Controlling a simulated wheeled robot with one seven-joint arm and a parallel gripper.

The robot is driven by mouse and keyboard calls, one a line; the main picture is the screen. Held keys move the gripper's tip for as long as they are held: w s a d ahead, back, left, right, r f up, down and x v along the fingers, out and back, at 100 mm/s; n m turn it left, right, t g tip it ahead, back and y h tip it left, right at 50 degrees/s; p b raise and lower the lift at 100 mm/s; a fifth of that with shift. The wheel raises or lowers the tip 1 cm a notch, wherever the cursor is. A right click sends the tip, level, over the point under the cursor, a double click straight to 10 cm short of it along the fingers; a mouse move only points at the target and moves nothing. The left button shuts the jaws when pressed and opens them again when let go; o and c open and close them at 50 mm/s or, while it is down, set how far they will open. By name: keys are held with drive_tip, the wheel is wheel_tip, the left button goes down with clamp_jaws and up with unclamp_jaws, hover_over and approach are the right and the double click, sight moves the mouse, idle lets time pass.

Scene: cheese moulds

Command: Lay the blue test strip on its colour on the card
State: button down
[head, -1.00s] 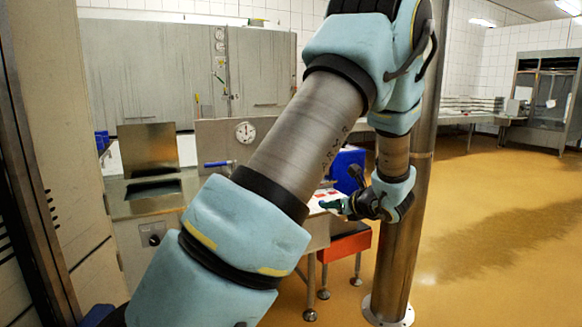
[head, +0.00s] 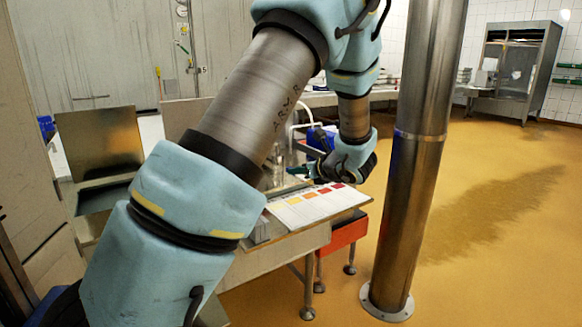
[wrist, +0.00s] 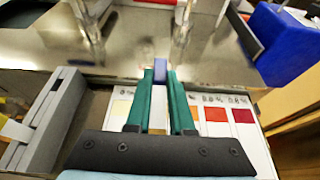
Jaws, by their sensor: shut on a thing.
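My gripper (wrist: 160,78) is shut on a small blue strip (wrist: 160,66), whose end shows between the green fingertips in the wrist view. In the head view my gripper (head: 292,171) is above the far side of the colour card. The white card (head: 310,210) lies flat on the bench with a row of patches from pale yellow to dark red. The wrist view shows a pale yellow patch (wrist: 121,107) left of the fingers, and a red-orange patch (wrist: 215,114) and a dark red patch (wrist: 242,116) to their right. My fingers hide the middle patches. No blue patch is visible.
A grey box (wrist: 48,112) stands left of the card, and a blue container (wrist: 290,45) is beyond it at the right. A steel post (head: 415,190) rises to the right of the bench, with a red crate (head: 345,232) below.

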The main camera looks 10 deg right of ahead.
sight(298, 204)
drive_tip(key=shift+f+b, duration=2.9)
drive_tip(key=shift+f, duration=1.1)
drive_tip(key=c, duration=0.7)
unclamp_jaws()
drive_tip(key=shift+s, duration=0.1)
drive_tip(key=v, duration=1)
drive_tip(key=shift+d, duration=0.1)
drive_tip(key=shift+s+d+r, duration=0.1)
drive_tip(key=shift+s+r, duration=0.05)
drive_tip(key=shift+s, duration=0.1)
